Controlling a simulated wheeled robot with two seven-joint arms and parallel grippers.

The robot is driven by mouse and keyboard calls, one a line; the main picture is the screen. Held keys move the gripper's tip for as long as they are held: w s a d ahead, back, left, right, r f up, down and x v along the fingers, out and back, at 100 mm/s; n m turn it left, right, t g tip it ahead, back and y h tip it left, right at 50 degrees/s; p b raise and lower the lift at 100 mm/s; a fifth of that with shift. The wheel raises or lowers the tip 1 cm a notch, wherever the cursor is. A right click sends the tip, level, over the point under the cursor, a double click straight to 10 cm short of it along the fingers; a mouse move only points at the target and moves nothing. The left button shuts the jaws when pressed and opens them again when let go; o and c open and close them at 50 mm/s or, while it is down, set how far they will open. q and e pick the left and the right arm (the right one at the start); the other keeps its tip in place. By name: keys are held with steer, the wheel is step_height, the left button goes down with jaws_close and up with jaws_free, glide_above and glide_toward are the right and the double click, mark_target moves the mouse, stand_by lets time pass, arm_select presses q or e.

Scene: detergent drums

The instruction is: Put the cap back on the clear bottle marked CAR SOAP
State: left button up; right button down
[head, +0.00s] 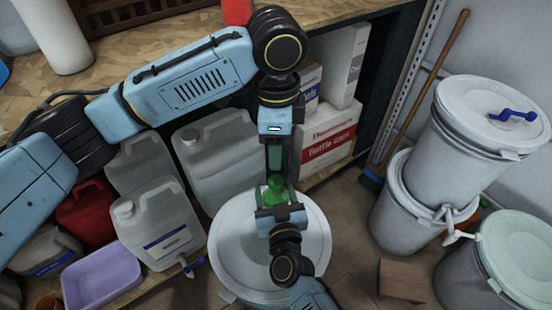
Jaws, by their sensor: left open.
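A green bottle-shaped thing (275,192), perhaps the clear bottle with green contents, shows above the white drum lid in the middle. I cannot read CAR SOAP on it. My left gripper (274,172) points down just above and behind it, open; I cannot tell whether its fingers touch it. My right gripper (280,213) comes from the bottom and lies against the green thing's near side, covering its lower part. I cannot tell whether its jaws are shut on it. I cannot make out a separate cap.
The white drum (228,236) stands below the grippers. Grey jugs (160,228), a red can (86,215) and a lilac tub (103,276) crowd the left. Stacked white drums (455,150) and a mint-lidded drum (520,248) stand right. The wooden worktop (335,12) is behind.

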arm_select(q)
steer(key=shift+r, duration=0.9)
arm_select(e)
steer(key=shift+c, duration=1.8)
jaws_free()
arm_select(q)
step_height(320, 180, up, 4)
steer(key=p, duration=0.3)
steer(key=shift+f+p, duration=0.2)
steer(key=shift+p, duration=0.15)
arm_select(e)
steer(key=s+d, duration=0.2)
steer(key=s, duration=1.1)
steer(key=shift+d, duration=0.3)
